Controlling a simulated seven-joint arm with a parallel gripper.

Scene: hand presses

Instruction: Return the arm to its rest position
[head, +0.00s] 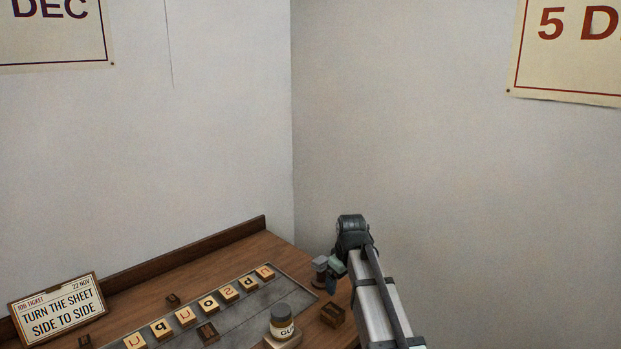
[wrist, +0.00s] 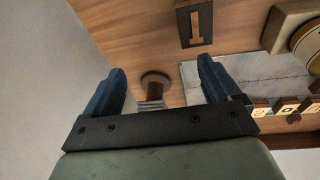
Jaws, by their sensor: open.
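My gripper (wrist: 162,68) is open in the wrist view, its two dark blue fingers apart. A round-topped brown knob on a stem (wrist: 155,82) shows between the fingers; nothing is visibly clamped, and I cannot tell how far below them it is. In the head view my gripper (head: 334,276) is low over the right end of the wooden bench (head: 215,262), with my arm reaching in from the lower right. A small grey upright piece (head: 320,266) shows beside the gripper, partly merged with it in the picture.
A grey metal plate (head: 235,322) bears a row of letter tiles (head: 186,316). A labelled jar (head: 283,322) and a small dark wooden box (head: 332,315) stand near the gripper. A job ticket (head: 58,309) leans at left.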

